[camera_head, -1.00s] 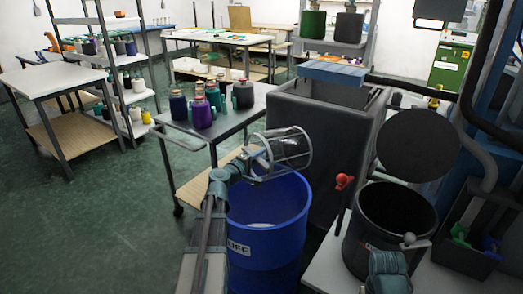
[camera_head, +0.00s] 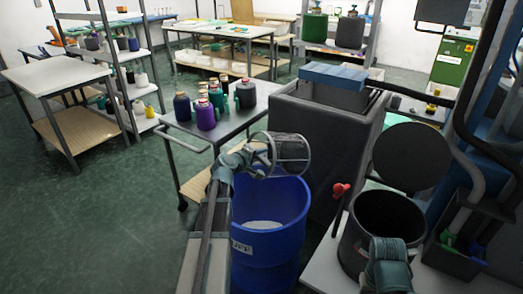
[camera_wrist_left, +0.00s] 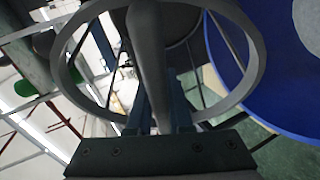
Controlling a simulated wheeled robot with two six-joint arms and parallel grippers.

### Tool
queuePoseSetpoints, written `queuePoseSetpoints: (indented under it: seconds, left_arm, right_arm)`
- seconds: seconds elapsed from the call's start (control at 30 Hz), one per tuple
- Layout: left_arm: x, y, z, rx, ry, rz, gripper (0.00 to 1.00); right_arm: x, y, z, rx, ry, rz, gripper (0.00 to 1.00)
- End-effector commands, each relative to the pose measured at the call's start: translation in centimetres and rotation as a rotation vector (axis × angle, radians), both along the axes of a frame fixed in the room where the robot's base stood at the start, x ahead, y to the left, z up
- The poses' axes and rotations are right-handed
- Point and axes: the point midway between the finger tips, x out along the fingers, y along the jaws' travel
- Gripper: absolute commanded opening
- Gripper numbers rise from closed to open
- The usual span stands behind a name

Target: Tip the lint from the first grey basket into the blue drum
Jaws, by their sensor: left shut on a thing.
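The grey basket (camera_head: 291,154) is a small open cage with rings and thin bars, lying on its side in the air above the far rim of the blue drum. My left gripper (camera_head: 262,154) is shut on it at its left end. In the left wrist view the basket's ring (camera_wrist_left: 248,75) and a thick grey bar fill the middle. I see no lint inside the basket. The blue drum (camera_head: 268,250) stands open below, with a pale patch inside; it also shows in the left wrist view (camera_wrist_left: 235,90). My right gripper (camera_head: 388,258) is low at right; its fingers are unclear.
A dark grey bin (camera_head: 325,140) stands behind the drum. A black round can (camera_head: 392,222) with its raised lid (camera_head: 411,157) is at right, by a red knob (camera_head: 341,189). A trolley (camera_head: 190,140) with yarn cones is left of the bin. Green floor at left is clear.

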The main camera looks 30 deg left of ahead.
Motion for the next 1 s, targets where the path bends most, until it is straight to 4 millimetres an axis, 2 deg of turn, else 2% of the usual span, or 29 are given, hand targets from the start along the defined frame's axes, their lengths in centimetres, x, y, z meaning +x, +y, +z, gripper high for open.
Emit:
queuePoseSetpoints:
  seconds: [0.03,1.0]
  left_arm:
    - [0.0,0.0,0.9,0.007,0.015,0.0,0.0]
    - [-0.2,0.2,6.0,0.166,0.326,-0.001,0.0]
  right_arm:
    - [0.0,0.0,1.2,0.0,0.0,0.0,0.5]
    - [0.0,0.0,12.3,0.0,0.0,0.0,0.5]
